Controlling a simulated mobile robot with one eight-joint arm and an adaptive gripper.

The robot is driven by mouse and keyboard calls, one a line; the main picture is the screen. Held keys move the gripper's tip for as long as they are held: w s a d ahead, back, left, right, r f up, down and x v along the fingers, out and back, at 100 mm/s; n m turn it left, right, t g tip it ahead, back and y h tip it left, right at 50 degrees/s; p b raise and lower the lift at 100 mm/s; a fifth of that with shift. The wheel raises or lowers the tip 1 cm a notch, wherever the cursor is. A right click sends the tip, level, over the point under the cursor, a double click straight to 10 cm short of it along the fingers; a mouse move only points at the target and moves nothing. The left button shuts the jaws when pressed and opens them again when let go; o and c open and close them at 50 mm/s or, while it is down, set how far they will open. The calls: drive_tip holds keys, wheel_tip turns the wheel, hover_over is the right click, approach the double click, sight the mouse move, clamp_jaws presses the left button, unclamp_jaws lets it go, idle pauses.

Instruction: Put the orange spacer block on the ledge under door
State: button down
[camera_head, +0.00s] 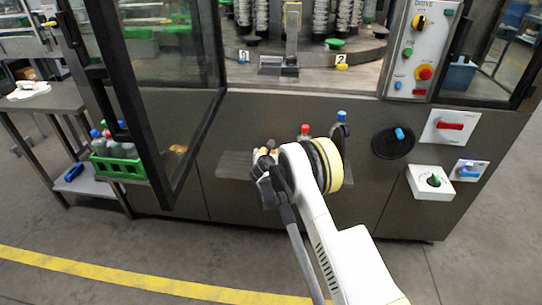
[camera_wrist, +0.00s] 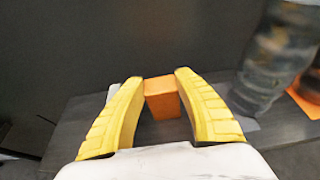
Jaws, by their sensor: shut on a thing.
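The orange spacer block (camera_wrist: 163,99) is between the two yellow fingertips of my gripper (camera_wrist: 159,80) in the wrist view. My gripper is shut on it. The grey ledge (camera_wrist: 72,130) lies below and around the fingers in that view. In the head view the ledge (camera_head: 232,164) juts from the dark machine front, below the door opening. My gripper (camera_head: 266,158) is at the ledge there, and my arm hides much of the ledge's right part. I cannot tell whether the block touches the ledge. The glass door (camera_head: 168,90) stands swung open at left.
A clear bottle (camera_wrist: 275,55) stands close right of the fingers, with another orange piece (camera_wrist: 306,94) beyond it. A red-capped bottle (camera_head: 304,132) and a blue-capped bottle (camera_head: 340,130) stand behind my arm. A green crate (camera_head: 118,165) is at left. The ledge's left end is clear.

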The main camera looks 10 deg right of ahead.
drive_tip(key=shift+r, duration=0.15)
drive_tip(key=c, duration=0.9)
unclamp_jaws()
drive_tip(key=shift+f, duration=0.2)
drive_tip(key=shift+c, duration=0.2)
